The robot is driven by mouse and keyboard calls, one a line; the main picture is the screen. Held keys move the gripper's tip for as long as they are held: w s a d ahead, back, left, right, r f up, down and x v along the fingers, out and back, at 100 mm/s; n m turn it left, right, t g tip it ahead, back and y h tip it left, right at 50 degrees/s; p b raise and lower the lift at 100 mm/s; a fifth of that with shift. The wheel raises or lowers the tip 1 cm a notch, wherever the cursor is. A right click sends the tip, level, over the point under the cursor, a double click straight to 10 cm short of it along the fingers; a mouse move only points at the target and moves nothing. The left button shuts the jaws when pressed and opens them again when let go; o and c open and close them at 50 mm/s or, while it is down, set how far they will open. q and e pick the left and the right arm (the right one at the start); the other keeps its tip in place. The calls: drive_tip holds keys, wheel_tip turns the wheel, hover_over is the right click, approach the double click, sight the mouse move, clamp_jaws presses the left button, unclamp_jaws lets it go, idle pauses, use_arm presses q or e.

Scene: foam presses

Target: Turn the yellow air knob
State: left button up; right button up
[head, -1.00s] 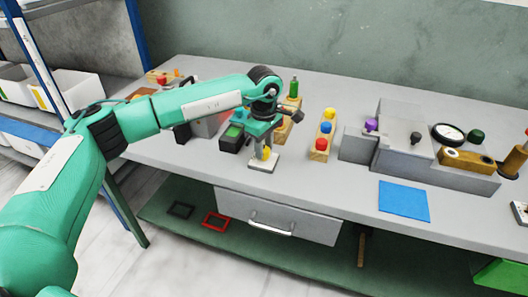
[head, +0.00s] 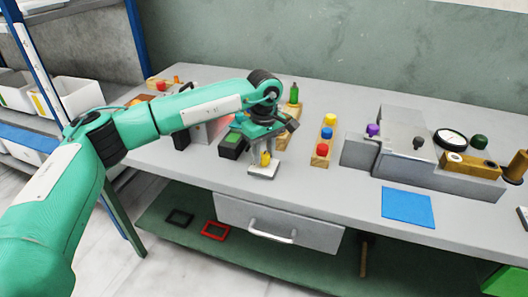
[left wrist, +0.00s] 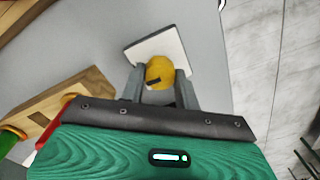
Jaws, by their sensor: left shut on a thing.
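The yellow air knob (head: 265,159) sits above a small white-grey base plate (head: 263,170) near the front edge of the bench. My left gripper (head: 262,156) points down over it, with its fingers on either side of the knob. In the left wrist view the yellow knob (left wrist: 159,72) lies between the two grey fingers of my left gripper (left wrist: 162,82), which is shut on it. A dark mark shows on the knob's face. The base plate (left wrist: 168,46) shows behind the knob. My right gripper is not in view.
A wooden block with yellow, blue and red knobs (head: 320,160) stands to the right. A dark box with a green top (head: 231,143) stands just left of the gripper. A grey press fixture (head: 400,160) and a blue mat (head: 408,206) lie farther right.

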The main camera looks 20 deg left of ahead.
sight(264, 154)
use_arm(q)
drive_tip(key=shift+r, duration=0.15)
drive_tip(key=o, duration=1)
wheel_tip(264, 154, up, 14)
drive_tip(key=shift+f+b, duration=0.15)
drive_tip(key=shift+b, duration=0.15)
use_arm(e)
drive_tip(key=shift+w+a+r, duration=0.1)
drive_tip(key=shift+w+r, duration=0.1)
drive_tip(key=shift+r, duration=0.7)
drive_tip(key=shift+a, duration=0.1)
